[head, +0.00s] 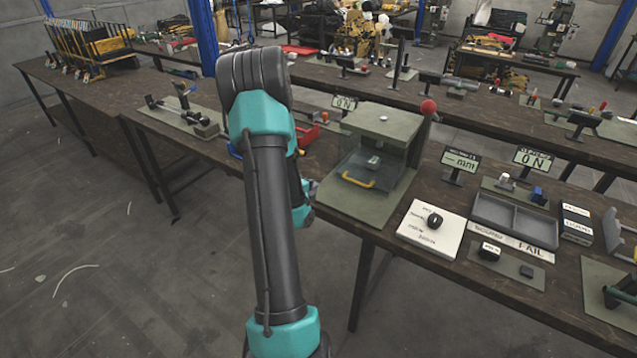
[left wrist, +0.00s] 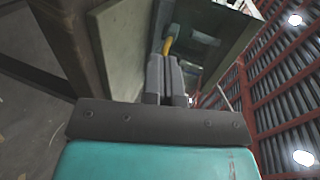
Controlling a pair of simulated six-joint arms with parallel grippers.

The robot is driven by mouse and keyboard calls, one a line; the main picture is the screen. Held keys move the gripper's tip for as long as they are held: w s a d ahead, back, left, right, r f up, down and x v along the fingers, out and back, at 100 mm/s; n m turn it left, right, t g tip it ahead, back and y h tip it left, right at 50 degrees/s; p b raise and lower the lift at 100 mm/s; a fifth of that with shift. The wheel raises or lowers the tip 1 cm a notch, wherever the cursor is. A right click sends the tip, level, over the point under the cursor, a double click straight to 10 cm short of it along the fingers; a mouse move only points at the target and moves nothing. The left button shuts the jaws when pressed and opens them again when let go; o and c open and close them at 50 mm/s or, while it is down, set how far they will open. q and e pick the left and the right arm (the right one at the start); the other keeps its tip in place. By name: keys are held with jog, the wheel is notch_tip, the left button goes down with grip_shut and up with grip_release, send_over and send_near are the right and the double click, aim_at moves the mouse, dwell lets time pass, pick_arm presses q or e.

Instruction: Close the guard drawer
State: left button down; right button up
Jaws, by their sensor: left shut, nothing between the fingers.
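The press (head: 385,122) is a grey-green box on the dark bench, with a red ball knob on its right side. Its clear guard drawer (head: 372,166) sits under the top plate, above the base, with a yellow handle (head: 357,181) across its front. How far the drawer stands out is hard to tell. My left gripper (head: 313,187) is just left of the handle, partly hidden by my arm. In the left wrist view its fingers (left wrist: 166,58) are together and empty, with the yellow handle (left wrist: 168,45) just beyond the tips. Contact cannot be told. My right gripper is not in view.
Right of the press are a white pad with a black knob (head: 435,220), a display sign (head: 460,161), an "ON" sign (head: 533,159) and a grey tray (head: 515,221). A red object (head: 307,135) lies left of the press. The floor in front is open.

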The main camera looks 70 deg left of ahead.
aim_at(335, 171)
pick_arm(q)
jog(key=x, duration=1.1)
jog(key=shift+w+a+r, duration=0.2)
jog(key=shift+w, duration=0.2)
jog(key=shift+w+a, duration=0.35)
jog(key=shift+w, duration=0.2)
jog(key=shift+a, duration=0.1)
